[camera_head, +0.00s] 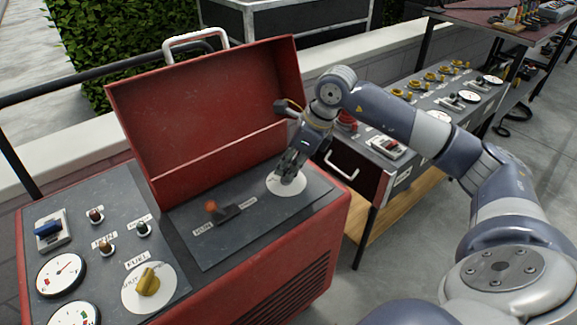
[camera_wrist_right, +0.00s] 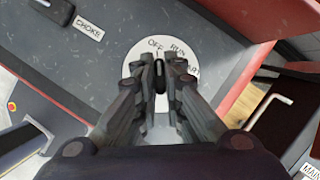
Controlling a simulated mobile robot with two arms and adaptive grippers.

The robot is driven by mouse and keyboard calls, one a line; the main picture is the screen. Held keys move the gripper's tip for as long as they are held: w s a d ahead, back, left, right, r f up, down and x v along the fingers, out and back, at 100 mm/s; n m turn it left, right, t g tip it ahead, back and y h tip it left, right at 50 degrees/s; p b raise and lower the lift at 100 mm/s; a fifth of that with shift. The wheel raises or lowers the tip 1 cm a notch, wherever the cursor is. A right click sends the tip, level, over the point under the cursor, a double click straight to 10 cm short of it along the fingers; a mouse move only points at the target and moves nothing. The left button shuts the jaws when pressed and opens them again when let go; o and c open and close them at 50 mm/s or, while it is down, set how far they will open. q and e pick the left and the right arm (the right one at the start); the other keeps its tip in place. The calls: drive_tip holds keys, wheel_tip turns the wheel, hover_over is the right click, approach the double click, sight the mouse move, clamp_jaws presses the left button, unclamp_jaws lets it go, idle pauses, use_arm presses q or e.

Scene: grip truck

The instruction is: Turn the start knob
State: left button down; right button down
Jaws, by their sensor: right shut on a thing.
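The start knob (camera_wrist_right: 160,74) is a small dark knob on a round white dial with the words OFF, RUN and a partly covered third word. The dial (camera_head: 298,188) sits at the right end of the grey panel inside the open red box. My right gripper (camera_head: 288,178) reaches down onto it from above. In the right wrist view, my right gripper (camera_wrist_right: 163,80) has its fingers shut on the knob, one on each side. The knob's lower part is hidden by the fingers. The knob points roughly up, near OFF and RUN. My left gripper is not in view.
The raised red lid (camera_head: 205,110) is behind the panel. A yellow fuel knob (camera_head: 148,283) and gauges are at the front left. Another control panel (camera_head: 435,112) stands at the right.

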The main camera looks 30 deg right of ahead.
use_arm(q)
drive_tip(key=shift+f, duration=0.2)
use_arm(e)
drive_tip(key=shift+n+y, duration=0.3)
drive_tip(key=shift+n, duration=0.2)
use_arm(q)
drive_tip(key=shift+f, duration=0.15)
use_arm(e)
drive_tip(key=c, duration=1.7)
unclamp_jaws()
drive_tip(key=shift+r, duration=0.1)
drive_tip(key=v, duration=1.2)
drive_tip(key=shift+w, duration=0.25)
